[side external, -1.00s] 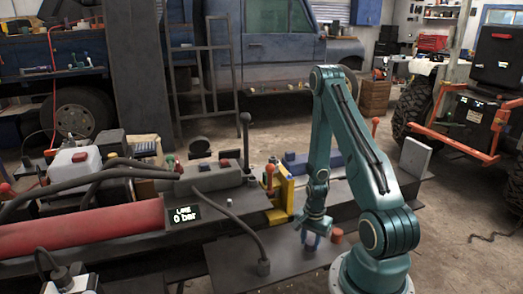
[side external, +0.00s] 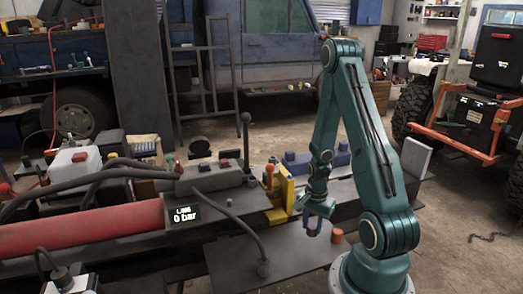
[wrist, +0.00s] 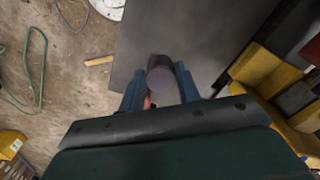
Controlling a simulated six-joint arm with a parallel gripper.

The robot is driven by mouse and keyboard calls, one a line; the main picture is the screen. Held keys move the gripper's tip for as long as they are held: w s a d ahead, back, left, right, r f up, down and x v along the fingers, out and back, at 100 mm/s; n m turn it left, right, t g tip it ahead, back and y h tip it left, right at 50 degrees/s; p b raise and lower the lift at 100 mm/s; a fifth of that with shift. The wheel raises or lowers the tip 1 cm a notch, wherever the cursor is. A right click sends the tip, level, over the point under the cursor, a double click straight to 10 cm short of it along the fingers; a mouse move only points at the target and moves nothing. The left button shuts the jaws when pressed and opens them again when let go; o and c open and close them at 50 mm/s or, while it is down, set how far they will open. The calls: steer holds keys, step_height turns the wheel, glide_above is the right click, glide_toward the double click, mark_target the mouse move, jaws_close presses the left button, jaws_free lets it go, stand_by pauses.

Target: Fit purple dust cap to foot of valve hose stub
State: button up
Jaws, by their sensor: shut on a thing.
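The purple dust cap (wrist: 161,76) sits between the two blue fingers of my gripper (wrist: 160,92) in the wrist view. My gripper is shut on it. In the side view my gripper (side external: 312,229) points down and holds the cap above the dark steel plate (side external: 288,258); the cap is small there and partly hidden by the fingers. The valve hose stub (side external: 243,226) is a dark hose that curves down from the valve block (side external: 212,176). Its wider foot (side external: 263,268) is at the plate, left of my gripper and apart from the cap.
An orange-red cap (side external: 337,236) stands on the plate just right of my gripper. The pressure display (side external: 185,214) reads 0 bar. The plate between gripper and hose foot looks clear.

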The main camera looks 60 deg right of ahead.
mark_target(309, 225)
step_height(309, 225, up, 13)
stand_by(0.6)
stand_by(0.6)
steer(key=w+a+r+n, duration=0.2)
steer(key=w+a, duration=0.1)
steer(key=w, duration=0.5)
steer(key=w+a+r+n, duration=0.2)
steer(key=w+a, duration=0.1)
steer(key=w, duration=0.5)
steer(key=w+a+r+n, duration=0.1)
steer(key=w+a, duration=0.2)
steer(key=w, duration=0.6)
steer(key=shift+r+n, duration=0.4)
steer(key=shift+s+f, duration=0.1)
steer(key=shift+f, duration=2.7)
